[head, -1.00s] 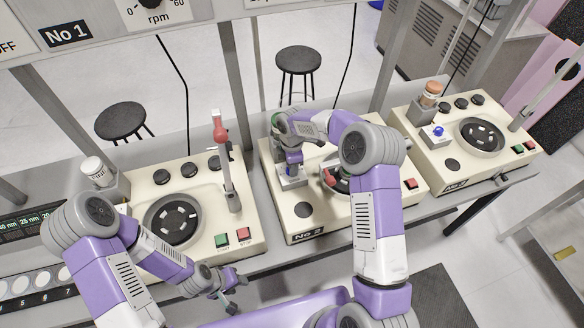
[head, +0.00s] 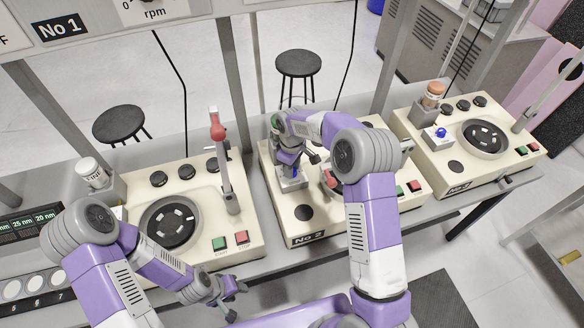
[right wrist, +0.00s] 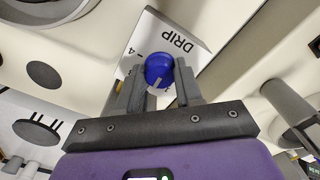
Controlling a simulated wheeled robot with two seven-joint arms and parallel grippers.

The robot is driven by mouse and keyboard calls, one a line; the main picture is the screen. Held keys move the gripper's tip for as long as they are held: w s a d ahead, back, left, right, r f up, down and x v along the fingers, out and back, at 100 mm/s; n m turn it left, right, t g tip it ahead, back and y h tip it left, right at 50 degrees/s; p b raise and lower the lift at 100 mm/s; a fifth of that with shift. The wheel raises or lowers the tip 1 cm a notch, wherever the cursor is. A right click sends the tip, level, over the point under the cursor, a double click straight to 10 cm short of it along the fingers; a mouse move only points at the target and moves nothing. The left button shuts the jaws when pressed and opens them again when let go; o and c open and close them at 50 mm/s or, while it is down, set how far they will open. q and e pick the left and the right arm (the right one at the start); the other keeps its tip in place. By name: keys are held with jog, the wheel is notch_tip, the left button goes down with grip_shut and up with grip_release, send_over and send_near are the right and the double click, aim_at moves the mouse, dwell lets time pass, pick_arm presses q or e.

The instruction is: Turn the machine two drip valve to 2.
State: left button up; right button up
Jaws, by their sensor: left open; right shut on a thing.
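The blue drip valve knob (right wrist: 159,70) stands on a white block marked DRIP (right wrist: 188,31) in the right wrist view; a 4 shows on the block, while the 2 is not readable. My right gripper (right wrist: 160,84) is shut on the knob, one finger on each side. In the head view my right gripper (head: 291,163) is over the drip block (head: 292,184) on the machine labelled No 2 (head: 330,222), and the arm hides part of that machine. My left gripper (head: 228,296) is open and empty, in front of the No 1 machine.
The No 1 machine (head: 222,258) stands at the left, with a red-topped upright lever (head: 217,131). Another machine at the right has its own blue knob (head: 440,132). Green and red buttons (head: 407,188) sit at the front right of machine two. Stools stand behind the bench.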

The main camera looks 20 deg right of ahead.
jog(key=shift+w+r+m, duration=0.1)
jog(key=shift+r+m, duration=0.05)
jog(key=shift+m, duration=0.25)
jog(key=o, duration=1)
jog(key=shift+o, duration=0.2)
notch_tip(320, 180, up, 8)
jog(key=shift+f, duration=0.25)
